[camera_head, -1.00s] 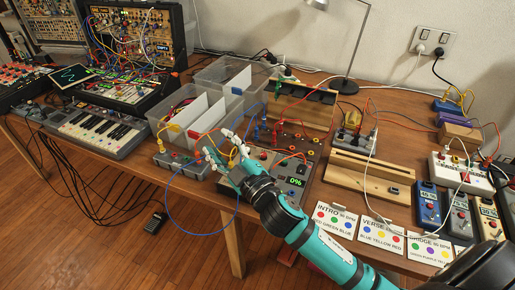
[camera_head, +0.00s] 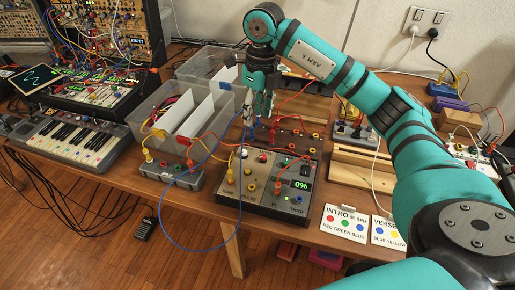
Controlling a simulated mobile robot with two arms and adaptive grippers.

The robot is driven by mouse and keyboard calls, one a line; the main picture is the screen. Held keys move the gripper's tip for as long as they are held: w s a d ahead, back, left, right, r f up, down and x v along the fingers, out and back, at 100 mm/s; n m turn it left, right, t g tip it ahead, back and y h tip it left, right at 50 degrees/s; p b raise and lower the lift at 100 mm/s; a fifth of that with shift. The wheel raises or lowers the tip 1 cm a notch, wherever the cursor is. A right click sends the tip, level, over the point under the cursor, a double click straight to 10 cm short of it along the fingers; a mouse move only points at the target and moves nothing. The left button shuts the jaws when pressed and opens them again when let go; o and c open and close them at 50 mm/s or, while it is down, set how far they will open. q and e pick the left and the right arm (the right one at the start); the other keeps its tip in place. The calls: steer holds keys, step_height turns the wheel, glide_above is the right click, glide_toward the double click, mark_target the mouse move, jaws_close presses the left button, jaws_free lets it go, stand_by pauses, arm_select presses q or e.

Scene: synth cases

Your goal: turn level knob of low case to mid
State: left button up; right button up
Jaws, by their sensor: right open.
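A low grey case (camera_head: 268,203) with a dark lower panel stands near the table's front edge. It has several knobs and jacks on top, among them a red knob (camera_head: 262,157), and a lit green display (camera_head: 303,185). I cannot read which knob is the level knob. My left gripper is not in view.
A clear bin with dividers (camera_head: 167,125) stands left of the gripper. A blue cable (camera_head: 163,232) loops over the table edge. Cards (camera_head: 344,222) lie at the right.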

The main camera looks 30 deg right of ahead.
mark_target(263, 156)
steer(key=shift+h, duration=0.5)
steer(key=f, duration=0.5)
steer(key=d+f, duration=0.1)
steer(key=f, duration=0.5)
steer(key=d+f+p, duration=0.1)
steer(key=f, duration=0.4)
steer(key=shift+s+f, duration=0.2)
steer(key=shift+c, duration=0.4)
jaws_close()
